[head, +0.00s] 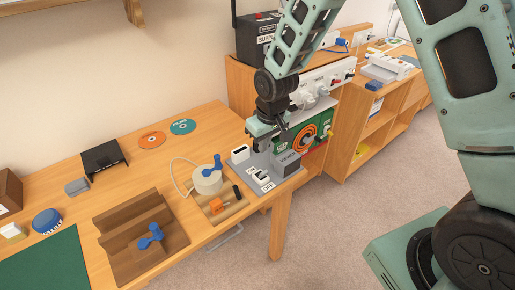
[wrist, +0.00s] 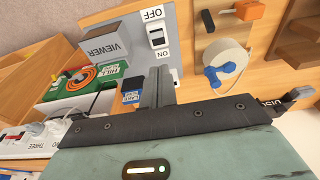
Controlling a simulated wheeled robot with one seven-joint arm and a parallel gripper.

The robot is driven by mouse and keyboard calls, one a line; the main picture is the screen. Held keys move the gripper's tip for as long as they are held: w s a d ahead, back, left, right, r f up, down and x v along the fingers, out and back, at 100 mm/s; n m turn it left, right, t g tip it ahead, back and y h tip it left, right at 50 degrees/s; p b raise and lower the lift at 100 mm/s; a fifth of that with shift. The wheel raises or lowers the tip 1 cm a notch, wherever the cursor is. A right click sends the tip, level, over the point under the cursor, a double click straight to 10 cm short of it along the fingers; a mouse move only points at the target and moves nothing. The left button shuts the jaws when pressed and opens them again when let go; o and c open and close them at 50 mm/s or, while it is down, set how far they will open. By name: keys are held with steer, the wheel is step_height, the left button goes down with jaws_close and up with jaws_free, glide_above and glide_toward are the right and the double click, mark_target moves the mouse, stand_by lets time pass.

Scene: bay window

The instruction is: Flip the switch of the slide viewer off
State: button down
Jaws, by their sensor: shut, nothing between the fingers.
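The slide viewer is a grey box (head: 284,162) labelled VIEWER on a grey base plate at the table's right end; the box also shows in the wrist view (wrist: 103,41). Its white rocker switch (head: 261,176) sits on the plate between OFF and ON labels. In the wrist view the switch (wrist: 157,36) lies beyond the fingertips, with ON on the side nearer them. I cannot tell which way the rocker is tipped. My gripper (wrist: 158,72) is shut and empty, apart from the switch. In the head view my gripper (head: 263,138) hangs over the plate's back part.
A wooden board with a white roll (head: 208,180), a blue knob and an orange block stands left of the plate. A brown stepped block (head: 140,240) is further left. A green panel with an orange coil (head: 305,137) stands close behind. The table's back middle is mostly clear.

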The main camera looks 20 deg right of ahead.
steer(key=shift+s+d+r, duration=0.25)
steer(key=shift+s+r, duration=0.55)
steer(key=s+a+r+n, duration=0.1)
steer(key=s+r, duration=0.3)
steer(key=s, duration=0.5)
steer(key=s+a+r+n+g, duration=0.1)
steer(key=s+a+r, duration=0.3)
steer(key=s, duration=0.5)
steer(key=s+a+r+n+g, duration=0.1)
steer(key=s+a+r+n, duration=0.1)
steer(key=s, duration=0.7)
step_height(320, 180, up, 3)
steer(key=shift+a+f, duration=0.2)
steer(key=shift+a, duration=0.25)
